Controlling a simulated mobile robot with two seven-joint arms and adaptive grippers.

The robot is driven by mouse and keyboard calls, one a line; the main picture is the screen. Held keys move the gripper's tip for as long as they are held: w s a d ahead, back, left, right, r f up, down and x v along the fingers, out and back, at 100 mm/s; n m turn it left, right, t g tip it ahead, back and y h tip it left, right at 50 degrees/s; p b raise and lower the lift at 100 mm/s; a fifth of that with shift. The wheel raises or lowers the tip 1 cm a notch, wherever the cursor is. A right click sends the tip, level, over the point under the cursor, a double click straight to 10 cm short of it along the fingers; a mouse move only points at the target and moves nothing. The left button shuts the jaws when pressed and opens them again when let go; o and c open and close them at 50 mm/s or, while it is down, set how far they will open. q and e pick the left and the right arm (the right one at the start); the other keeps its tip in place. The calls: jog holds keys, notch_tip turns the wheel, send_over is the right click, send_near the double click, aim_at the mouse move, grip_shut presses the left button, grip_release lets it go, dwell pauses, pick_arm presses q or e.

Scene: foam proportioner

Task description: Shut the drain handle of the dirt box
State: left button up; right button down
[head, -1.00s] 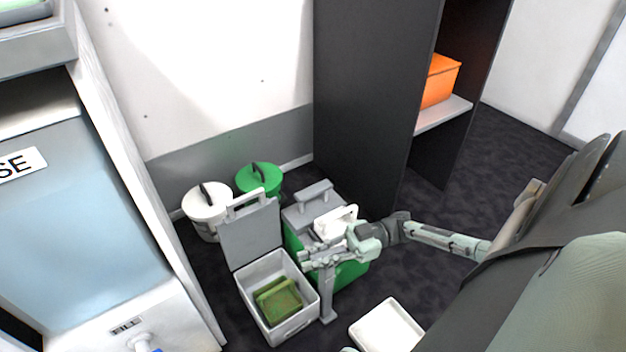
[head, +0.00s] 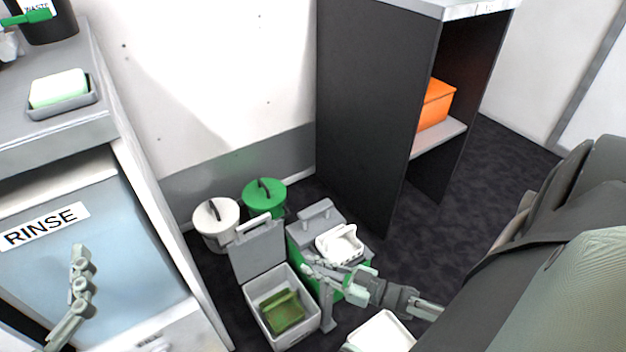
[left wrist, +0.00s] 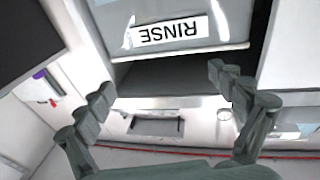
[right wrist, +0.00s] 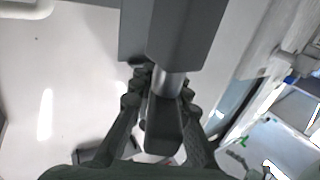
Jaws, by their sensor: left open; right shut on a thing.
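An open grey box (head: 255,325) stands on the floor with its lid (head: 258,252) raised and a green, dirty-looking block (head: 281,311) inside. A grey upright piece (head: 327,306) stands at its right front corner. My right gripper (head: 312,268) is at the top of this piece. In the right wrist view, my right gripper (right wrist: 160,82) is shut on a dark grey handle (right wrist: 163,128) with a silver shaft (right wrist: 169,84). The handle's angle is hard to tell in the head view. My left gripper (head: 82,262) is open and empty before the RINSE panel; its fingers (left wrist: 165,95) also show in the left wrist view.
A green box (head: 365,272) with a grey top and a white item (head: 339,243) stands right beside the open box. White (head: 215,222) and green (head: 264,195) lidded buckets stand behind. A white tray (head: 382,333) lies in front. A dark cabinet (head: 370,110) stands behind right.

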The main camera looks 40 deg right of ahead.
jog(key=m+h, duration=0.1)
jog(key=m+t+h+p, duration=0.1)
jog(key=h, duration=0.1)
jog(key=shift+d+r, duration=0.1)
jog(key=shift+d, duration=0.15)
pick_arm(q)
jog(key=s+a+f+g+y+p, duration=0.1)
jog(key=a+f+g+y, duration=0.3)
jog(key=f, duration=1)
jog(key=shift+s+a+n+g+y, duration=0.35)
jog(key=shift+s+a+g, duration=0.55)
jog(key=shift+a+g, duration=1.15)
pick_arm(e)
jog(key=shift+w+d+m+h, duration=0.1)
jog(key=shift+d+m+h, duration=0.2)
jog(key=shift+m+h, duration=0.65)
jog(key=shift+s+d+m+h, duration=0.1)
jog(key=shift+d+m+h, duration=0.3)
jog(key=shift+h, duration=0.9)
jog(key=shift+w+d+m+h, duration=0.1)
jog(key=shift+d+m+h, duration=0.05)
jog(key=shift+m+h, duration=0.85)
pick_arm(q)
jog(key=shift+a+t, duration=0.3)
jog(key=shift+t, duration=0.05)
pick_arm(e)
jog(key=c, duration=1.4)
grip_release()
jog(key=shift+c, duration=0.2)
